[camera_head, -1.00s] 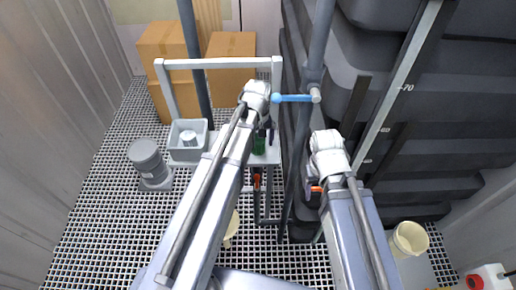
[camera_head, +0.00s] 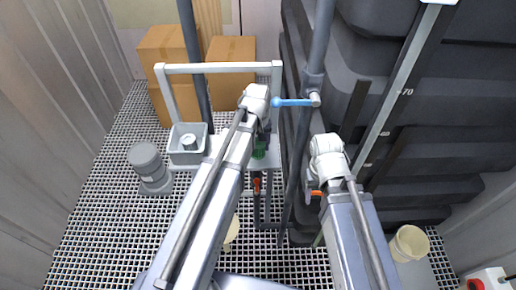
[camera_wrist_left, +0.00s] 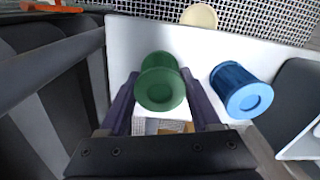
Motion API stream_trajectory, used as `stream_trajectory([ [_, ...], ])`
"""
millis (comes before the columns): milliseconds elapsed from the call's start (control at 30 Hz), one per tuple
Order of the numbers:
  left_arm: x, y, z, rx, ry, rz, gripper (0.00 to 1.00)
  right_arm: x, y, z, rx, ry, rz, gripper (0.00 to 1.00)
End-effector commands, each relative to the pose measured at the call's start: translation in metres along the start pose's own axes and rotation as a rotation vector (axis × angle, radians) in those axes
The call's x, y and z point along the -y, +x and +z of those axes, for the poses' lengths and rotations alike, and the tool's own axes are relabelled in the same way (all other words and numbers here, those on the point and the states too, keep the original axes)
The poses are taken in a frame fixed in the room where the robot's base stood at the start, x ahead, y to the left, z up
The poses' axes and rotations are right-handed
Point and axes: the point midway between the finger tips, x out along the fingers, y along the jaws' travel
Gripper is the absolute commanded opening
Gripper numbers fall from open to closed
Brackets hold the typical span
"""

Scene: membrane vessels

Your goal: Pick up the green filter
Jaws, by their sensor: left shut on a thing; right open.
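The green filter (camera_wrist_left: 160,82) is a ribbed cylinder with a round flat end. In the left wrist view it sits between the two fingers of my left gripper (camera_wrist_left: 165,105), which is shut on it. In the head view the green filter (camera_head: 260,149) shows partly, just below my left gripper (camera_head: 264,135), above the white shelf; my arm hides the rest. I cannot tell whether it touches the shelf. My right gripper (camera_head: 313,193) is open and empty, to the right, near the dark tank.
A blue filter (camera_wrist_left: 240,90) stands beside the green one on the white shelf (camera_wrist_left: 205,50). A grey bin (camera_head: 187,158) is on the shelf's left. A blue-handled valve (camera_head: 295,102) is close behind my left gripper. Dark stacked tanks (camera_head: 420,150) block the right side.

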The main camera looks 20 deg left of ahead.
Motion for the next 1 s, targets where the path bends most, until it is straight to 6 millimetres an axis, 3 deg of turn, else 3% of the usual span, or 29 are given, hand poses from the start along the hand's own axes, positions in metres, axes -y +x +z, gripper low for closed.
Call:
stream_trajectory([
  [567, 0.0, -0.013, 0.0, 0.0, 0.0, 0.0, 0.09, -0.001, -0.013, 0.001, 0.0, 0.002, 0.0, 0.63],
  [767, 0.0, -0.032, 0.0, 0.0, 0.0, 0.0, 0.09, -0.003, -0.032, 0.002, 0.0, 0.006, -0.001, 0.63],
  [1000, 0.0, -0.068, 0.0, 0.0, 0.0, 0.0, 0.09, -0.006, -0.067, 0.004, 0.0, 0.013, -0.003, 0.63],
])
